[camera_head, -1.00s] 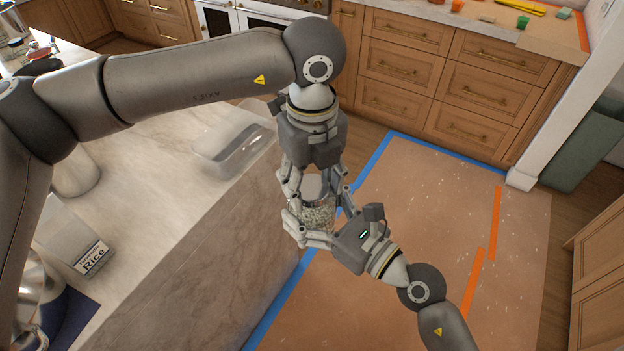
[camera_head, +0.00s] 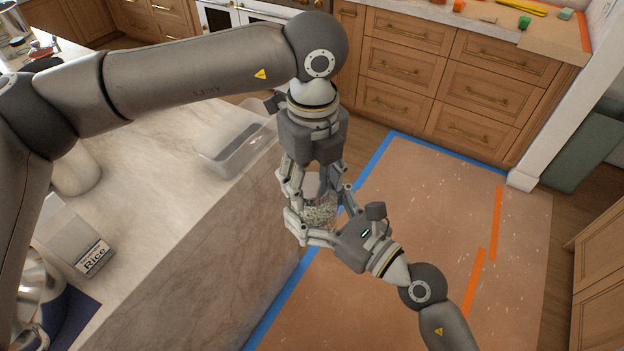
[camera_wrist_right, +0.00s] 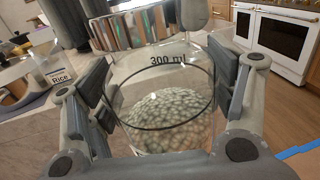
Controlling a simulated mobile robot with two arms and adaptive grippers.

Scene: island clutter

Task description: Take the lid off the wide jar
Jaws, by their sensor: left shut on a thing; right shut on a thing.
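The wide jar (camera_head: 318,216) is clear glass with pale grains inside, held in the air beside the island. It also shows in the right wrist view (camera_wrist_right: 160,122), marked "300 ml". My right gripper (camera_head: 312,230) is shut on the jar's body from the lower right, with a finger on each side in the wrist view.
The marble island (camera_head: 170,220) is on the left, with a clear container (camera_head: 238,140) near its edge and a rice box (camera_head: 92,258). Wooden drawers (camera_head: 440,85) stand behind. The brown floor covering (camera_head: 430,220) with blue tape is clear.

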